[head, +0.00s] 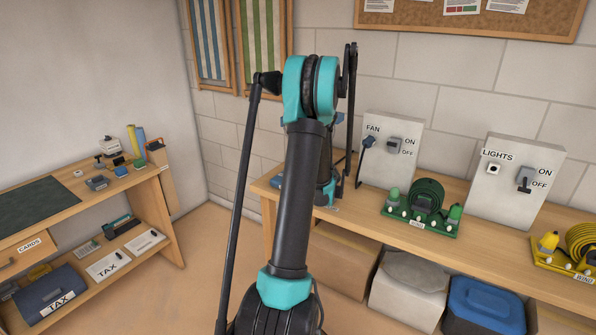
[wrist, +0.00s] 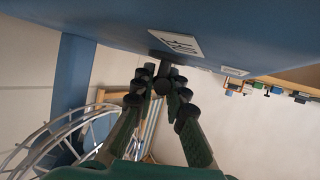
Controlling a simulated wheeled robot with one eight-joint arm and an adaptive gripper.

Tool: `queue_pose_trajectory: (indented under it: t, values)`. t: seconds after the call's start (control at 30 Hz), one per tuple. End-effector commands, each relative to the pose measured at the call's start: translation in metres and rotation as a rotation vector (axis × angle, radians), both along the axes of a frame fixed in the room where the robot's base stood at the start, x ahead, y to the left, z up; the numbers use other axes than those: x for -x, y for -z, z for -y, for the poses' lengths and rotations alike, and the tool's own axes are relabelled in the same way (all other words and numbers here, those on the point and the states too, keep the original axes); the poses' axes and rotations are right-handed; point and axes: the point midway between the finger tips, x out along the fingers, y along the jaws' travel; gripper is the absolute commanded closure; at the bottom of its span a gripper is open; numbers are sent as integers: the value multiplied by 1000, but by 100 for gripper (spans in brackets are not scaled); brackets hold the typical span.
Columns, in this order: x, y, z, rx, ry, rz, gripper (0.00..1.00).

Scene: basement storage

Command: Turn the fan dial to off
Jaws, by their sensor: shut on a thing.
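The fan shows in the wrist view as a blue body (wrist: 110,22) across the top, with a blue post and a pale wire cage (wrist: 75,128) at the left. A dark round dial (wrist: 161,66) sticks out from the blue body beside a white label (wrist: 178,44), whose word I cannot read surely. My gripper (wrist: 162,88) has its dark fingertips closed around the dial. The dial's setting is not clear.
On the bench (head: 470,245), right of my arm, stand a grey FAN panel (head: 380,175) with a switch, a green hose set (head: 425,200) and a grey LIGHTS panel (head: 495,205). Bins (head: 485,300) sit below. A desk with small items is at the left; floor between is clear.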

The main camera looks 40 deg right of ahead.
Motion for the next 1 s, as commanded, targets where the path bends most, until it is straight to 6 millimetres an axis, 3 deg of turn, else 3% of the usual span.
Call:
queue_pose_trajectory:
  t: [0.47,0.5,0.67,1.0]
  values:
    - [1,1,-1,1,-17,-4,100]
    - [1,1,-1,1,-17,-4,85]
    - [1,1,0,1,-17,-3,66]
    - [3,-1,0,0,-14,-2,66]
